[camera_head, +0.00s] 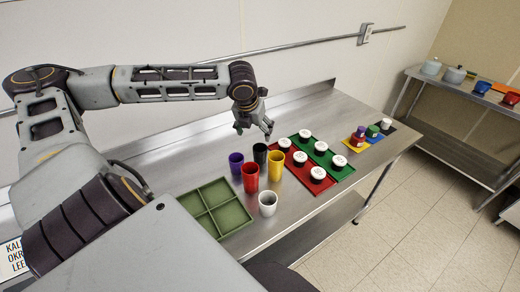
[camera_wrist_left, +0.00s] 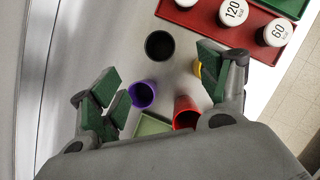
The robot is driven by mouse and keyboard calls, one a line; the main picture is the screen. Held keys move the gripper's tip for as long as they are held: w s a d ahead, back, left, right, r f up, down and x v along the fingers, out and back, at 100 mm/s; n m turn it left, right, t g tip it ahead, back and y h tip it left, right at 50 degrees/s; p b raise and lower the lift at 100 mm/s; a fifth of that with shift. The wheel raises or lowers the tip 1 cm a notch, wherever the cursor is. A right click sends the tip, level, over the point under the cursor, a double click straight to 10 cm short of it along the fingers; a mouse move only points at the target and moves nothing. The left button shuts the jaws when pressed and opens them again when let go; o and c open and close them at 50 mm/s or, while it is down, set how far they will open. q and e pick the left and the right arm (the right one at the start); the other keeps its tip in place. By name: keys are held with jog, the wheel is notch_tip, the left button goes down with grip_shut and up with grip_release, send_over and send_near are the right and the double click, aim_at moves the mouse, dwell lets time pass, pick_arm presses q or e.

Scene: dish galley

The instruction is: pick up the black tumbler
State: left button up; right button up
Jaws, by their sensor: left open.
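The black tumbler (camera_head: 260,153) stands upright on the steel counter, behind the red tumbler (camera_head: 250,177) and between the purple tumbler (camera_head: 236,162) and the yellow tumbler (camera_head: 275,165). In the left wrist view the black tumbler (camera_wrist_left: 159,45) shows from above, mouth up, beyond and between the fingertips. My left gripper (camera_head: 254,127) is open and empty above and behind the black tumbler, apart from it. Its two green-padded fingers (camera_wrist_left: 163,78) are spread wide in the left wrist view. My right gripper is not in view.
A white cup (camera_head: 267,203) stands in front of the tumblers. A green divided tray (camera_head: 233,217) lies at left. Red (camera_head: 335,174) and green (camera_head: 343,168) trays with several white-lidded jars are at right. Bare counter (camera_head: 180,150) lies behind the tumblers.

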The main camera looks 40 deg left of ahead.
pick_arm(q)
jog(key=shift+w+f, duration=0.1)
jog(key=shift+f, duration=0.05)
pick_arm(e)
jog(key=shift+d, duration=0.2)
pick_arm(q)
send_near(260, 148)
jog(key=shift+f, duration=0.9)
jog(key=f, duration=0.2)
jog(key=shift+w+d+f, duration=0.3)
jog(key=shift+w, duration=0.05)
jog(key=shift+x, duration=1.4)
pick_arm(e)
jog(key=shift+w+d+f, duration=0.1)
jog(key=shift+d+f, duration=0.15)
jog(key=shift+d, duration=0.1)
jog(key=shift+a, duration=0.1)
